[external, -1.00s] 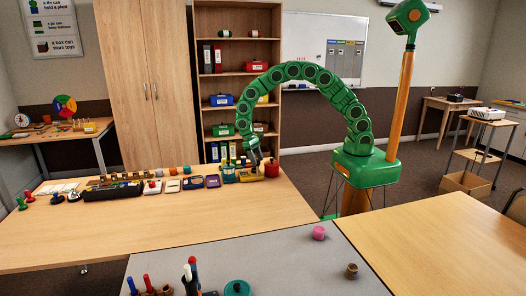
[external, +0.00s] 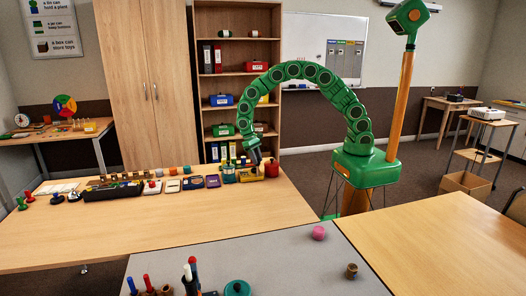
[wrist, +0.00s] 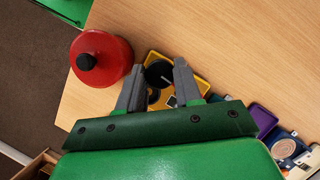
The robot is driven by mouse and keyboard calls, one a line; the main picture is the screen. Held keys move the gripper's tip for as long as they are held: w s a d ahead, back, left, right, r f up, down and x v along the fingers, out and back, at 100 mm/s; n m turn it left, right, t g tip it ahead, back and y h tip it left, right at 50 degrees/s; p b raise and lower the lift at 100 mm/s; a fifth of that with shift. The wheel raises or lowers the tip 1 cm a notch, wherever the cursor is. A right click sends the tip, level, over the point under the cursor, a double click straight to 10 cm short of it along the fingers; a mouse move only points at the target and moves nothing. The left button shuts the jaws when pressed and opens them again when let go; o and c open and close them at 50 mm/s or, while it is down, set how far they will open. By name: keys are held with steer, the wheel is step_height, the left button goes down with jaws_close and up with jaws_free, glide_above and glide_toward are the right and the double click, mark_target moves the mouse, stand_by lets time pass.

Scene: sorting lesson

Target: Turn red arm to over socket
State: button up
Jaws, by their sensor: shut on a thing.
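My gripper (wrist: 160,66) is over a yellow tray (wrist: 150,57) in the wrist view. Its two grey fingers stand apart, one on each side of a dark round piece (wrist: 156,73) on the tray, and are shut on it. A thin pale strip lies by this piece. I cannot make out a red arm or the socket; the fingers and palm hide part of the tray. In the external view my gripper (external: 256,158) is at the yellow tray (external: 250,176), at the table's far edge.
A red pot with a black knob (wrist: 103,60) stands close left of my gripper; in the external view the red pot (external: 272,170) is on its right. A purple tray (wrist: 262,118) and other small trays line the table. The table's front is clear.

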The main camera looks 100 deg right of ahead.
steer(key=m, duration=0.2)
steer(key=m+t, duration=0.1)
steer(key=m, duration=0.1)
steer(key=shift+s+y, duration=0.2)
steer(key=shift+y, duration=0.2)
steer(key=m+t, duration=0.1)
steer(key=m, duration=0.2)
steer(key=shift+r+m+t, duration=0.1)
steer(key=shift+m+t, duration=0.3)
steer(key=m+t, duration=0.1)
steer(key=m, duration=0.2)
steer(key=shift+s+m, duration=0.15)
steer(key=shift+m, duration=0.15)
steer(key=m+t, duration=0.1)
steer(key=m, duration=0.3)
steer(key=shift+t+h, duration=0.4)
steer(key=shift+m, duration=0.3)
steer(key=o, duration=1)
